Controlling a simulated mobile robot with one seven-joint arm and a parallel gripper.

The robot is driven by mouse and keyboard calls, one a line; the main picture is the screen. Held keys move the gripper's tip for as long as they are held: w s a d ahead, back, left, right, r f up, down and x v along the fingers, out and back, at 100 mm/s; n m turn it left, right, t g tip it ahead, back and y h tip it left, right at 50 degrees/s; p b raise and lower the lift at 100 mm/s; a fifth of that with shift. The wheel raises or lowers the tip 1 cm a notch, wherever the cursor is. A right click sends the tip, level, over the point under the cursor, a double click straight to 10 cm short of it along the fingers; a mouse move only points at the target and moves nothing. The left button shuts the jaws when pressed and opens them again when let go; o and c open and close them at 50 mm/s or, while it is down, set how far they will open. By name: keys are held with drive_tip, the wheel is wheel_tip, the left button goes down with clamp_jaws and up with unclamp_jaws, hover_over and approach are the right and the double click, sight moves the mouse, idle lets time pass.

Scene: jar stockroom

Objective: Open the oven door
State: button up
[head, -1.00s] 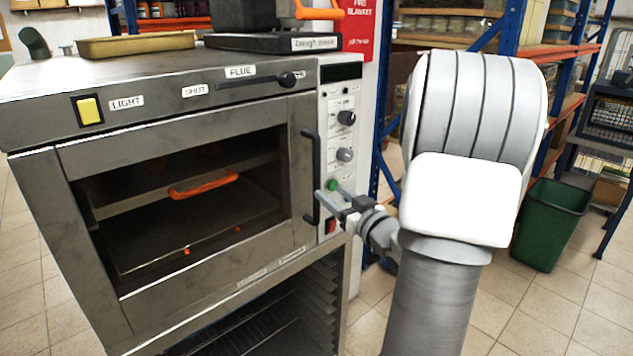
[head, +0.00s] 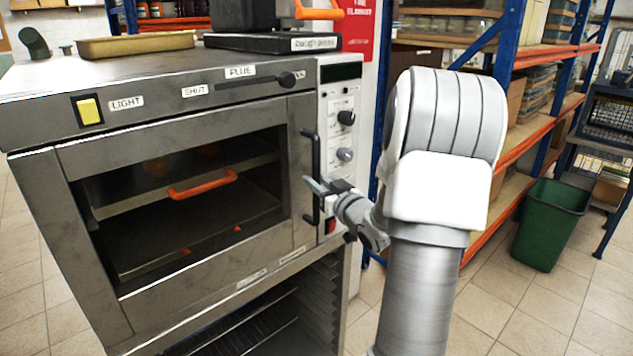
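The oven (head: 200,257) stands on the left with its door closed. Its framed glass door (head: 75,150) shows a dark interior. The black vertical door handle (head: 316,148) is on the door's right side. My gripper (head: 314,185) reaches in from the right at the middle of the handle, with its fingertips across the bar. The view is too small to tell whether the fingers are closed on the bar or only around it. Part of the handle is hidden behind the fingers.
A control panel with knobs (head: 345,118) and a red switch (head: 330,226) is just right of the handle. An open rack (head: 270,325) is below. A green bin (head: 551,225) stands right on open tiled floor.

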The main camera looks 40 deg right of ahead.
clamp_jaws()
idle(1.0)
